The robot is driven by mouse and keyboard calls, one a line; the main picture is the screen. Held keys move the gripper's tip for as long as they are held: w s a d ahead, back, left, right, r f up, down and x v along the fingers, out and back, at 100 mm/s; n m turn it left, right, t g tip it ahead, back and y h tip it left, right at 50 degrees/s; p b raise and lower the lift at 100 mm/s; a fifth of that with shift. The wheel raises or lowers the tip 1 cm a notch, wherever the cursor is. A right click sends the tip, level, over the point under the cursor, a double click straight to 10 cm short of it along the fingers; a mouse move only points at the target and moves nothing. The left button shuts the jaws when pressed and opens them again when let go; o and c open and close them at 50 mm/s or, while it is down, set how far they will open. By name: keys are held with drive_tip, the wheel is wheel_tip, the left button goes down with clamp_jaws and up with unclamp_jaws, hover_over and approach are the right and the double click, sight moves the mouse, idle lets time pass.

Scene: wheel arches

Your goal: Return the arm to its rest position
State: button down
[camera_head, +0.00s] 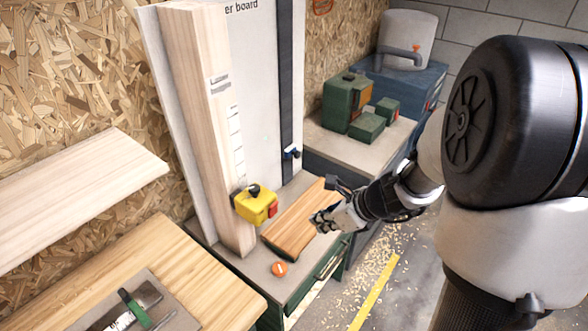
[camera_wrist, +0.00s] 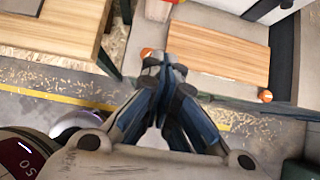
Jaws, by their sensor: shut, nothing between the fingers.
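My gripper (camera_head: 325,222) is at the end of my extended arm, close to the right edge of a wooden board (camera_head: 298,222) on the small bench. In the wrist view my gripper (camera_wrist: 164,66) has its fingers together, with nothing between them. The wooden board (camera_wrist: 222,49) lies just beyond the fingertips there. I cannot tell from these views how high the gripper is above the bench edge.
A yellow box (camera_head: 254,205) with a red part sits by a tall wooden post (camera_head: 205,120). An orange disc (camera_head: 279,268) lies on the bench. Green boxes (camera_head: 348,100) stand on a cabinet behind. A wooden table (camera_head: 150,275) is at left. Floor at right has shavings.

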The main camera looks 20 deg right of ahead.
drive_tip(key=s+a+r+n+g+b, duration=0.1)
drive_tip(key=s+a+r+n+g, duration=0.1)
drive_tip(key=s+a+r+n, duration=0.95)
drive_tip(key=s+d+n+h+b, duration=0.1)
drive_tip(key=s+d+n+h, duration=0.3)
drive_tip(key=s+n, duration=0.6)
drive_tip(key=d+n, duration=0.1)
drive_tip(key=n, duration=0.6)
drive_tip(key=shift+f, duration=0.25)
drive_tip(key=c, duration=2.4)
unclamp_jaws()
